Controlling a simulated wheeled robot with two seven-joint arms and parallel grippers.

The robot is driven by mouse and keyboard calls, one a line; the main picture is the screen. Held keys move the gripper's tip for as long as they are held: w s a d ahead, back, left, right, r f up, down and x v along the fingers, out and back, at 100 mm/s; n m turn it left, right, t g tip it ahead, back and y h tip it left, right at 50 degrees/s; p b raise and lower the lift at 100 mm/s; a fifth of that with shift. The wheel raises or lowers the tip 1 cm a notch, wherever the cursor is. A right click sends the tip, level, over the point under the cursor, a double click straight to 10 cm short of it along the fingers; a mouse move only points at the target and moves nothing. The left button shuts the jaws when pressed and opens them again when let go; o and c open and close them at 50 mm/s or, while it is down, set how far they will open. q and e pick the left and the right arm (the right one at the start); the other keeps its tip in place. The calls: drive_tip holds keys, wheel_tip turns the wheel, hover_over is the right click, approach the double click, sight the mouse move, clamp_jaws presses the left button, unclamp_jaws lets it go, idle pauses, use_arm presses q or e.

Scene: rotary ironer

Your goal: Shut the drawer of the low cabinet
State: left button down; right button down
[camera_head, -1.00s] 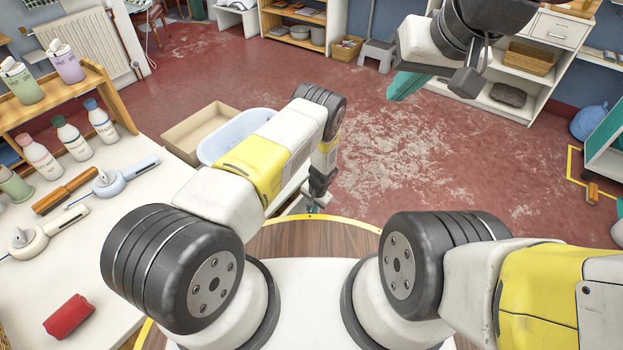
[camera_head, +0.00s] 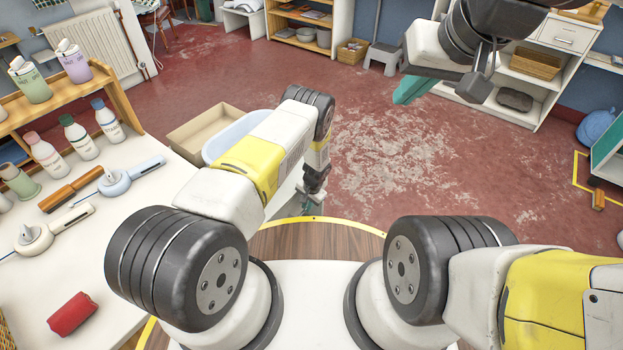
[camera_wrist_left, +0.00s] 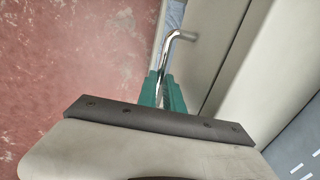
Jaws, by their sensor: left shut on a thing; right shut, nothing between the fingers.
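My left gripper (camera_head: 308,206) reaches down past the front edge of my base, beside a pale panel (camera_head: 285,192) partly hidden by my arm. In the left wrist view its teal fingers (camera_wrist_left: 162,92) are shut on a shiny bent metal handle (camera_wrist_left: 182,36). The handle stands off a grey-beige front panel (camera_wrist_left: 208,60), which looks like the drawer's front. How far the drawer is open cannot be told. My right gripper (camera_head: 411,89) is shut and empty, held up at the upper right of the head view.
A light blue tub (camera_head: 232,138) and a cardboard-coloured box (camera_head: 203,133) are beyond my left arm. A white table (camera_head: 120,225) with bottles and tools is at the left. Red floor (camera_head: 370,150) lies clear ahead. White shelving (camera_head: 548,75) stands at the back right.

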use_arm(q)
drive_tip(key=shift+w+a, duration=0.2)
drive_tip(key=c, duration=1.5)
unclamp_jaws()
drive_tip(key=shift+r, duration=0.15)
wheel_tip(320, 180, up, 7)
drive_tip(key=d, duration=0.1)
drive_tip(key=shift+s+r, duration=0.2)
drive_tip(key=shift+s, duration=0.25)
